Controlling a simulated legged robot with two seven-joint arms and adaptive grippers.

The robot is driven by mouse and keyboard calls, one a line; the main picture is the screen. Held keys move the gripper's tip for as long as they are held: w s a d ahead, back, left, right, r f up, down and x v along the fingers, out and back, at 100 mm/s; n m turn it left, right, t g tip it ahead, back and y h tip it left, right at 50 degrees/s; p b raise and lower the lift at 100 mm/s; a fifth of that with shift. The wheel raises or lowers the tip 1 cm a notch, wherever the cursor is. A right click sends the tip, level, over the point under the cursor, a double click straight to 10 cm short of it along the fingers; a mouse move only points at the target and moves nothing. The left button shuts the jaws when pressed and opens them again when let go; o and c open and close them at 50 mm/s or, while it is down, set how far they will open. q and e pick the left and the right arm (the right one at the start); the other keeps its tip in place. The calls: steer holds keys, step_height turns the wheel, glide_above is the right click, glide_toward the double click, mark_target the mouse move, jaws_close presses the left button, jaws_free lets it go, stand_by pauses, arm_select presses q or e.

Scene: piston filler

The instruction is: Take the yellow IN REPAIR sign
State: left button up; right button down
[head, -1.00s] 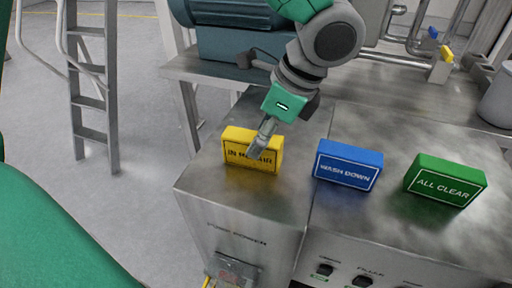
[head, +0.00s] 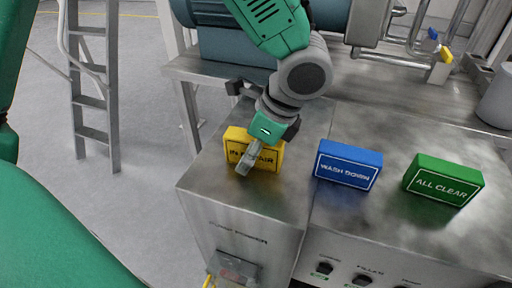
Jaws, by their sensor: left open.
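The yellow IN REPAIR sign (head: 271,159) stands upright on the left part of the steel cabinet top, its lettering facing me. My left gripper (head: 247,162) is open, with its fingers pointing down across the sign's front face. The fingers hide the middle of the lettering. I cannot tell whether they touch the sign. My right gripper is not in view.
A blue WASH DOWN sign (head: 348,165) and a green ALL CLEAR sign (head: 443,180) stand to the right on the same steel top (head: 400,145). A grey ladder (head: 92,90) stands on the floor at left. The cabinet front has knobs below the edge.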

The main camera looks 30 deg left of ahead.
arm_select(q)
steer(key=shift+f, duration=0.15)
steer(key=shift+a, duration=0.1)
steer(key=c, duration=1.3)
steer(key=shift+o, duration=0.2)
